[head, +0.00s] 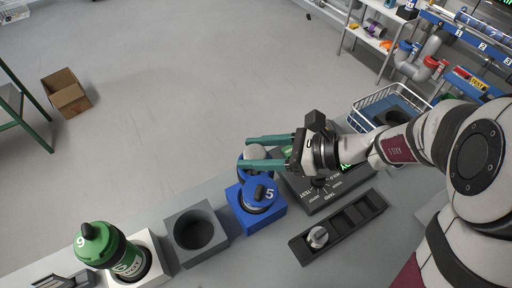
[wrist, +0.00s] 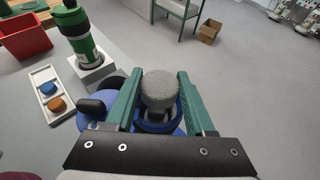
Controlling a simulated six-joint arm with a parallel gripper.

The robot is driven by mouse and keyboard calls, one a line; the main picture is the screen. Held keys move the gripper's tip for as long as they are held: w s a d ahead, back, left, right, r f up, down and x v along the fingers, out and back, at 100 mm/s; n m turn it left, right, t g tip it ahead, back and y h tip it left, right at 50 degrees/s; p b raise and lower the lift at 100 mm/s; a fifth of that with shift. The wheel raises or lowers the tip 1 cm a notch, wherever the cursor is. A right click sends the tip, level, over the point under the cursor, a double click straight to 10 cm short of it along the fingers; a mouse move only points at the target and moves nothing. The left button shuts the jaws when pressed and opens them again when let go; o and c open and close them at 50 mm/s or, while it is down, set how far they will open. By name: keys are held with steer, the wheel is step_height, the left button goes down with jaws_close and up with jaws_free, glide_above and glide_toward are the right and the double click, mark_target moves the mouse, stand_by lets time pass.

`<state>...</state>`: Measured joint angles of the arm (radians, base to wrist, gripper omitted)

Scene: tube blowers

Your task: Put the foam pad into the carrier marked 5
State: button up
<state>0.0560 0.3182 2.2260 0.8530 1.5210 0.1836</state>
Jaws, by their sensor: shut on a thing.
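My gripper (head: 243,153) is shut on the foam pad (head: 254,152), a pale grey round plug between its two green fingers. In the wrist view the pad (wrist: 158,88) shows speckled grey between the fingertips (wrist: 160,76). The blue carrier marked 5 (head: 265,208) is at the blue block, with a black knob on its numbered end. A blue ring-shaped opening (wrist: 160,126) shows below the pad in the wrist view. The pad overlaps this opening; I cannot tell whether it touches the rim. The fingers hide part of the carrier.
A grey block (head: 194,232) with an empty hole and a green carrier marked 9 (head: 120,255) stand to the left. A dark slotted tray (head: 340,225) and a dark test unit (head: 318,196) are to the right. A wire basket (head: 405,92) stands behind. A red bin (wrist: 22,38) shows in the wrist view.

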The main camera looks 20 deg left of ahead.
steer(key=shift+f, duration=0.1)
steer(key=shift+f, duration=0.35)
steer(key=o, duration=1.4)
steer(key=v, duration=1.5)
steer(key=shift+d+r, duration=0.1)
steer(key=shift+d, duration=0.3)
